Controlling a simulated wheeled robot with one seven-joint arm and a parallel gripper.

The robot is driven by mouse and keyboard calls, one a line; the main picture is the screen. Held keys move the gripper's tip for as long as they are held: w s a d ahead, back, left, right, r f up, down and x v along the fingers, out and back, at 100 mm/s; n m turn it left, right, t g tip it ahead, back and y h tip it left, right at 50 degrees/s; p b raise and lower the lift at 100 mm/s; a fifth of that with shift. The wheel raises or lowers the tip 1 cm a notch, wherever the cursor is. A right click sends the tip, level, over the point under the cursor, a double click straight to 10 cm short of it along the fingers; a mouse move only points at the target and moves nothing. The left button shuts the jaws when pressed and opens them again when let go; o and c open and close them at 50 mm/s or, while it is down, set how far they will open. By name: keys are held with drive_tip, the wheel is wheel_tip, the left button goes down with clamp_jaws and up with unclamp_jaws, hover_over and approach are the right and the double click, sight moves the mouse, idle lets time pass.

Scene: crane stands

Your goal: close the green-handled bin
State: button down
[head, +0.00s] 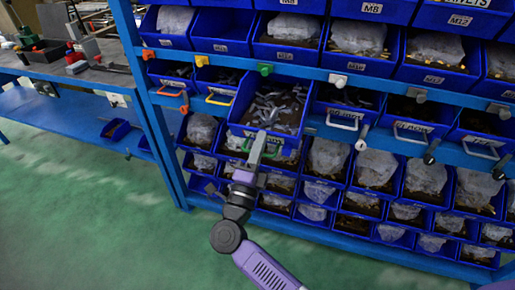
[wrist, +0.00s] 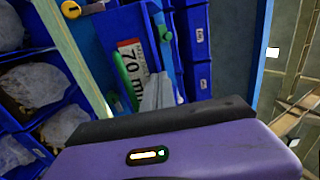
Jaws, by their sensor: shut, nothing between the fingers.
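The green-handled bin (head: 270,110) is a blue bin pulled out from the rack, holding grey metal parts. Its green handle (head: 262,148) shows at its front in the head view. My gripper (head: 258,143) is at the bin's front, close to the handle; I cannot tell whether it touches. In the wrist view the green handle (wrist: 124,78) runs beside a label reading 70 mm, and the shut fingertips (wrist: 158,92) are next to it. Nothing is held between the fingers. Part of the bin's front is hidden behind the gripper.
Neighbouring bins have an orange handle (head: 172,92), a yellow handle (head: 219,100) and a white handle (head: 342,124). A green knob (head: 265,69) is on the rail above. A workbench (head: 75,72) stands at left. Green floor (head: 90,215) is clear at lower left.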

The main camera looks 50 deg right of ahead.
sight(280, 107)
drive_tip(key=shift+d, duration=0.1)
drive_tip(key=w+d+b, duration=0.1)
drive_tip(key=w+d, duration=0.1)
drive_tip(key=d, duration=0.3)
drive_tip(key=w+d+b, duration=0.2)
drive_tip(key=d, duration=0.4)
drive_tip(key=w+d+b, duration=0.1)
drive_tip(key=w+d, duration=0.1)
drive_tip(key=d, duration=0.4)
drive_tip(key=shift+w+d+b, duration=0.2)
drive_tip(key=shift+d+b, duration=0.05)
drive_tip(key=shift+b, duration=0.05)
drive_tip(key=shift+w+d, duration=0.1)
drive_tip(key=shift+d, duration=0.2)
drive_tip(key=shift+d+r, duration=0.1)
drive_tip(key=shift+d, duration=0.1)
drive_tip(key=shift+d, duration=0.1)
